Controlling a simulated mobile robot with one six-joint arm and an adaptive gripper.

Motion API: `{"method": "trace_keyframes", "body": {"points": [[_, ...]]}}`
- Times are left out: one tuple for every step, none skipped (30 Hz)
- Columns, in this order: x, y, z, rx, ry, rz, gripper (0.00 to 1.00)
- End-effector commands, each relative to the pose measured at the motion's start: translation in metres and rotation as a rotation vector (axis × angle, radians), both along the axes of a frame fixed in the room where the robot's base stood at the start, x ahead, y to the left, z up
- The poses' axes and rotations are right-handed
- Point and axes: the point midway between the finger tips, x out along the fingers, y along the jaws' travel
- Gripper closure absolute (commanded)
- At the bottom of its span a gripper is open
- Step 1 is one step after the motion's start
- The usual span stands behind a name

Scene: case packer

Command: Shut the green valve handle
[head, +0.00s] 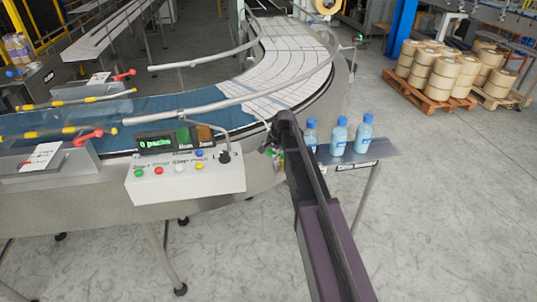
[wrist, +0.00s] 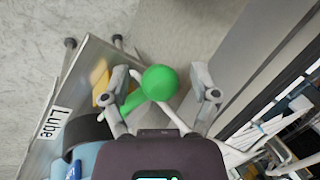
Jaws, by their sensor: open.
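The green valve handle shows in the wrist view as a round green knob (wrist: 160,82) on a short green lever that runs down and left. My gripper (wrist: 161,76) is open, with one finger left of the knob and one right of it. The knob appears between the fingers, with a gap on each side. I cannot tell whether the fingers reach to its depth. In the head view my arm covers most of this spot, and only a small green patch (head: 279,153) shows beside its end, under the conveyor edge.
A control box (head: 185,178) with buttons and a small lever stands left of my arm. Several blue-capped bottles (head: 339,136) stand on a small shelf (head: 378,150) to the right. The curved conveyor (head: 290,60) lies behind.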

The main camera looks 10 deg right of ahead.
Motion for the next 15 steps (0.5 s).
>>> {"method": "trace_keyframes", "body": {"points": [[0.0000, 0.0000, 0.0001, 0.000, 0.000, 0.000, 0.22], [0.0000, 0.0000, 0.0001, 0.000, 0.000, 0.000, 0.22], [-0.0001, -0.0001, 0.0001, 0.000, 0.000, 0.000, 0.31], [-0.0001, -0.0001, 0.0001, 0.000, 0.000, 0.000, 0.40], [-0.0001, -0.0001, 0.0001, 0.000, 0.000, 0.000, 0.49], [-0.0001, -0.0001, 0.0001, 0.000, 0.000, 0.000, 0.61], [-0.0001, -0.0001, 0.0001, 0.000, 0.000, 0.000, 0.70], [-0.0001, -0.0001, 0.0001, 0.000, 0.000, 0.000, 0.79], [0.0000, -0.0002, 0.0001, 0.000, 0.000, 0.000, 0.91], [0.0000, -0.0002, 0.0001, 0.000, 0.000, 0.000, 1.00], [0.0001, -0.0002, 0.0001, 0.000, 0.000, 0.000, 1.00], [0.0000, -0.0003, 0.0000, 0.000, 0.000, 0.000, 1.00], [0.0001, -0.0004, 0.0000, -0.001, -0.001, 0.001, 1.00], [0.0001, -0.0004, 0.0000, -0.001, -0.001, 0.001, 1.00], [0.0001, -0.0004, 0.0000, -0.001, -0.001, 0.001, 1.00]]}}
